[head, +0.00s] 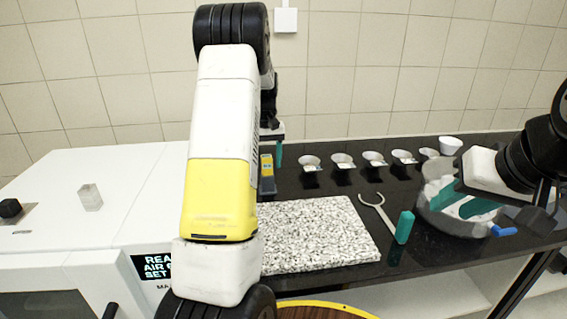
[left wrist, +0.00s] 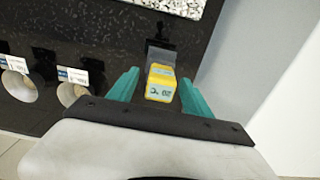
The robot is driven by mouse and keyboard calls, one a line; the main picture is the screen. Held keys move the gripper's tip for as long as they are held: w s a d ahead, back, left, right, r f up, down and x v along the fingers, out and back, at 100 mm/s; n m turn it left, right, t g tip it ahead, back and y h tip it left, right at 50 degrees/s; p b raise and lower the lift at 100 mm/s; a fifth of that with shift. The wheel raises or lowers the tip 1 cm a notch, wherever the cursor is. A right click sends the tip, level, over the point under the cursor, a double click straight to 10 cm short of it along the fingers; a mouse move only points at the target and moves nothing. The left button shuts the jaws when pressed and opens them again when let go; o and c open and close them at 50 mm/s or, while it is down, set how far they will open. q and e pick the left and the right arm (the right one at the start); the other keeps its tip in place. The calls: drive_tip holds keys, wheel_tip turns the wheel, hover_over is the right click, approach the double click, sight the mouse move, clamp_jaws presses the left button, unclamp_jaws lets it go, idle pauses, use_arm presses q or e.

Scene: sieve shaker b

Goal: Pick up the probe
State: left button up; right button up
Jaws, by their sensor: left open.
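A yellow and grey handheld device (head: 267,172), which I take to be the probe, stands on the black counter behind the speckled slab. In the left wrist view the device (left wrist: 161,82) shows its yellow end with a small display between my left gripper's teal fingers. My left gripper (left wrist: 160,95) is open, with a gap on each side of the device. In the head view my left arm hides most of this gripper; one teal fingertip shows. My right gripper (head: 462,200) is open, its teal fingers apart over a grey round container (head: 436,217) at the right.
A speckled slab (head: 320,235) lies in front of the device. Several small labelled cups (head: 343,161) stand in a row along the back. A white machine (head: 130,215) stands at left.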

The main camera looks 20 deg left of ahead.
use_arm(q)
drive_tip(key=shift+f, duration=0.2)
clamp_jaws()
